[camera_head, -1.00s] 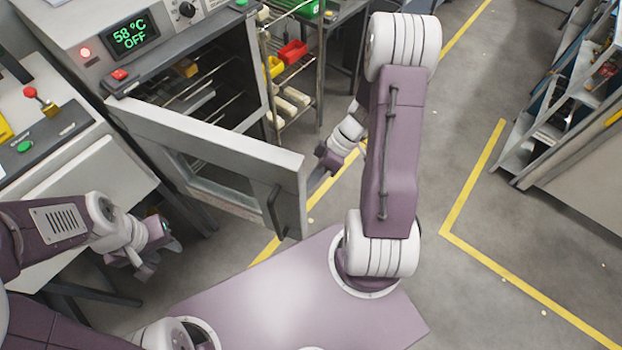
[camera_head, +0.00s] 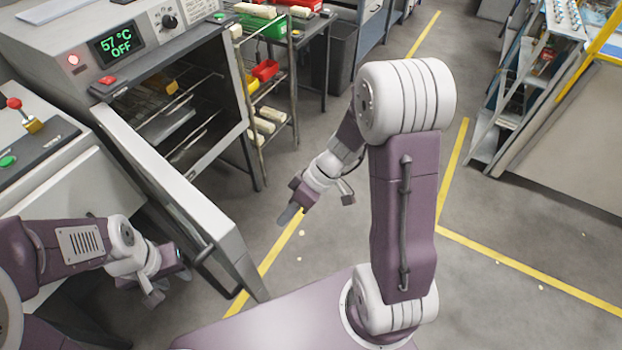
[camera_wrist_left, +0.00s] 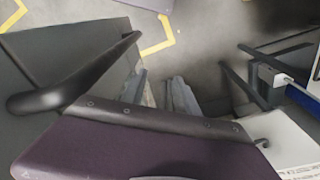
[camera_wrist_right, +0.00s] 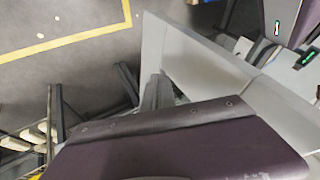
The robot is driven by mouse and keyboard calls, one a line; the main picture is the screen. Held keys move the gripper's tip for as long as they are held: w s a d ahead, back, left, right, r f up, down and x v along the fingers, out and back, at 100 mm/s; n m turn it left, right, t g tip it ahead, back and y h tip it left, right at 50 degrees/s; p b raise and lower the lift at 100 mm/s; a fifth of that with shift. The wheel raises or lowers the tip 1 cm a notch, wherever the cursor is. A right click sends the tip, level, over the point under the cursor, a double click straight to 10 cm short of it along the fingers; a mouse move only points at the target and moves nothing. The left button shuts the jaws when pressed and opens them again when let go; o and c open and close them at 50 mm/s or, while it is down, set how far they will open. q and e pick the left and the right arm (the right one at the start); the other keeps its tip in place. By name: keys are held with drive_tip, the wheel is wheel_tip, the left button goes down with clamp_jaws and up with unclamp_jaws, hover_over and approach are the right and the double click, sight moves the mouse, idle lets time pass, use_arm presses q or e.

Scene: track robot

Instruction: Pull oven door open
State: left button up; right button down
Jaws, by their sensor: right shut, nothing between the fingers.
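The oven (camera_head: 150,60) stands at the upper left with its cavity exposed. Its door (camera_head: 165,165) is swung wide open, out towards my base. The dark door handle (camera_head: 203,256) is on the door's outer side; it also shows large in the left wrist view (camera_wrist_left: 75,82). My left gripper (camera_head: 168,288) is open and empty, on the handle side of the door, apart from the handle. My right gripper (camera_head: 287,217) is shut and empty, over the floor on the door's inner side, with a gap to the door. The door panel (camera_wrist_right: 195,55) also shows in the right wrist view.
A wire shelf rack (camera_head: 265,100) with coloured bins stands right of the oven. A workbench (camera_head: 45,145) with buttons is at the left, close to my left arm. The floor (camera_head: 500,210) on the right is clear.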

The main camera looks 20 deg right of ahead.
drive_tip(key=v, duration=0.9)
drive_tip(key=shift+s+r, duration=0.15)
drive_tip(key=shift+s, duration=0.15)
drive_tip(key=shift+a+p, duration=0.1)
drive_tip(key=shift+p, duration=0.2)
